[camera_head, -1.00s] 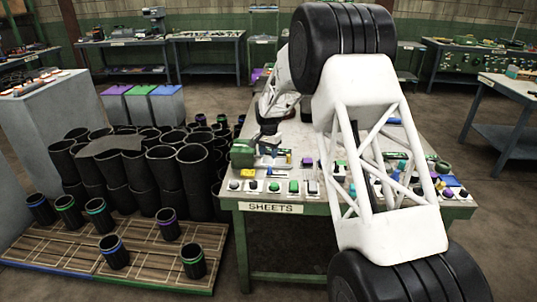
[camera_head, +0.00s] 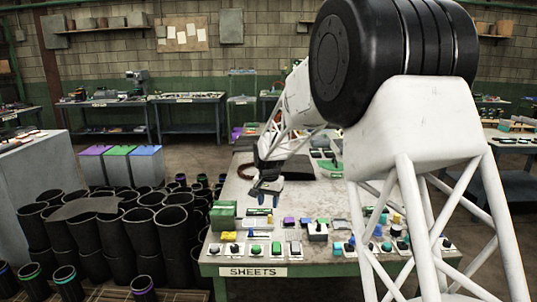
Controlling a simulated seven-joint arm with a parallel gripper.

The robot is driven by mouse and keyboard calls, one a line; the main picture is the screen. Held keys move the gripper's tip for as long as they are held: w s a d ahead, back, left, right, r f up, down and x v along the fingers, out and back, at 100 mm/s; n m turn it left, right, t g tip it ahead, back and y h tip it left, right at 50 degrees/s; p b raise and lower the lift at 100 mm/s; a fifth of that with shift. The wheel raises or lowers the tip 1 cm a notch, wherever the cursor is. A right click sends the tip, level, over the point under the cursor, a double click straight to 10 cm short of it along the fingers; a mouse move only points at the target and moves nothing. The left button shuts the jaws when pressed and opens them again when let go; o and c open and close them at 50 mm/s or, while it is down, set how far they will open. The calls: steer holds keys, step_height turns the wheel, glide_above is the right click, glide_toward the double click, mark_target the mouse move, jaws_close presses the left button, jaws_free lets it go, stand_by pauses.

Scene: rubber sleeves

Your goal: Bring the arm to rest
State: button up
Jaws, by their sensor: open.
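My arm, white lattice links with black joints, fills the right side of the head view. My gripper (camera_head: 266,187) points down over the left part of the green-edged table (camera_head: 222,258) marked SHEETS. It is small and dark in the picture. It looks open, and I see nothing held in it. It appears to be above the tabletop, behind the rows of small parts. The arm hides part of the table's right side.
Small coloured blocks and knobs (camera_head: 255,248) crowd the table's front. Workbenches (camera_head: 190,115) line the back wall.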

steer(key=s+d+r+n, duration=0.1)
steer(key=s+d+r, duration=0.3)
steer(key=s, duration=0.4)
steer(key=s+d+r+t, duration=0.1)
steer(key=s+d+r, duration=0.3)
steer(key=s, duration=0.5)
steer(key=s+d+r+n, duration=0.1)
steer(key=s+d+r, duration=0.35)
steer(key=s, duration=0.35)
steer(key=s+d+f, duration=0.1)
steer(key=s+d, duration=0.2)
steer(key=s, duration=1.1)
steer(key=s+d+f+n+t, duration=0.1)
steer(key=s+d+f, duration=0.1)
steer(key=s, duration=1.2)
steer(key=shift+s+d, duration=0.4)
steer(key=shift+d, duration=0.15)
